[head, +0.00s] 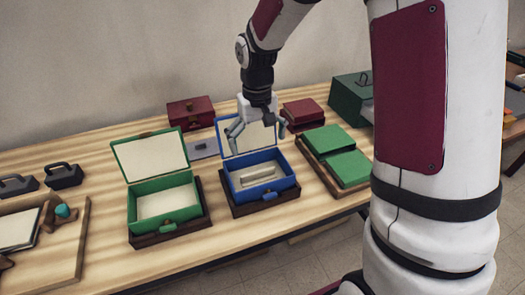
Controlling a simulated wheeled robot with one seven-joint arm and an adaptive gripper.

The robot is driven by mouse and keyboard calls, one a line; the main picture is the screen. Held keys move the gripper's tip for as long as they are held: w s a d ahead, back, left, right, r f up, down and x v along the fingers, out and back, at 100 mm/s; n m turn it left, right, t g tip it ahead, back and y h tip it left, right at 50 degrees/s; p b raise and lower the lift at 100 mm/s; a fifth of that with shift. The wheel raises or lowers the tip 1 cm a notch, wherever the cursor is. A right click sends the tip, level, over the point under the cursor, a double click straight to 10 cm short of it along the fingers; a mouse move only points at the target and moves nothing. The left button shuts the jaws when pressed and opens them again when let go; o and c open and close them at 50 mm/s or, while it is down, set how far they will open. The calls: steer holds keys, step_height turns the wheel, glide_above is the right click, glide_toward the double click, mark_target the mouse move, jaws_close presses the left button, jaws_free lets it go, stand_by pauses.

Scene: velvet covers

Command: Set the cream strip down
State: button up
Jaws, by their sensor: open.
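The cream strip (258,175) lies inside the open blue box (266,192), on its floor, running from left to right. The box stands on a dark base with its lid raised at the back. My gripper (257,136) is open and empty above the box, in front of its raised lid. Its fingers are spread apart and clear of the strip. My gripper hides part of the lid.
An open green box (162,217) stands to the left. Green books (348,167) on a wooden tray lie to the right. Red boxes (190,111) and a dark green case (350,96) stand behind. Bare wood (100,205) shows left of the green box.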

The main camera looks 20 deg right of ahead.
steer(key=s+r+t, duration=0.2)
steer(key=s+r, duration=0.8)
steer(key=r, duration=0.2)
steer(key=s+r+t, duration=0.1)
steer(key=s+r, duration=0.1)
steer(key=s, duration=0.5)
steer(key=s+r+t, duration=0.1)
steer(key=s+r, duration=0.1)
steer(key=s, duration=0.6)
steer(key=shift+d+r, duration=0.15)
steer(key=shift+r, duration=0.15)
steer(key=shift+d, duration=0.1)
